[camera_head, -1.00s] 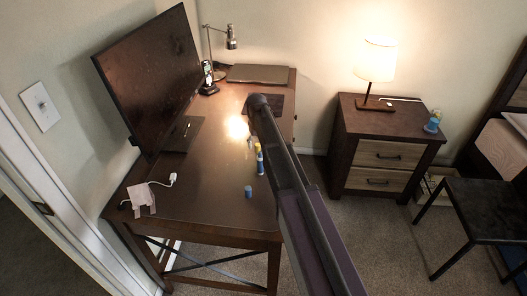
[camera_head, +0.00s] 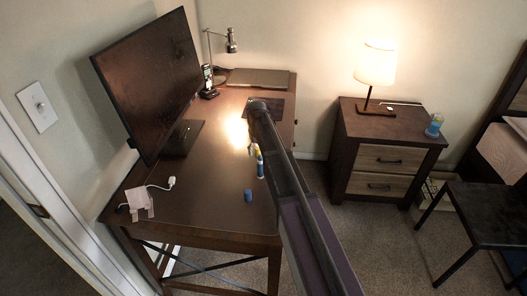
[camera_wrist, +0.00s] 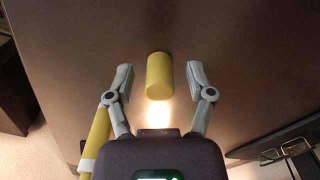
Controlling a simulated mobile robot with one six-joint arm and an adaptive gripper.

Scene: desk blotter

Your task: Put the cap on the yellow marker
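A short yellow cylinder, which looks like the cap (camera_wrist: 160,78), stands on the dark desk between my gripper's fingers in the wrist view. My gripper (camera_wrist: 160,82) is open, with a small gap on each side of the cap. The yellow marker (camera_wrist: 97,142), with a pale band low down, shows at the left, partly hidden by the left finger. In the head view my arm hides most of the gripper. A small yellow and blue upright thing (camera_head: 260,169) shows beside the arm there; I cannot tell its parts clearly.
A short blue cylinder (camera_head: 248,196) stands on the desk (camera_head: 205,205) nearer its front edge. A monitor (camera_head: 150,80) stands at the left, a lamp (camera_head: 231,45) and laptop (camera_head: 259,78) at the back. The desk's front middle is clear. A nightstand (camera_head: 380,150) stands at right.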

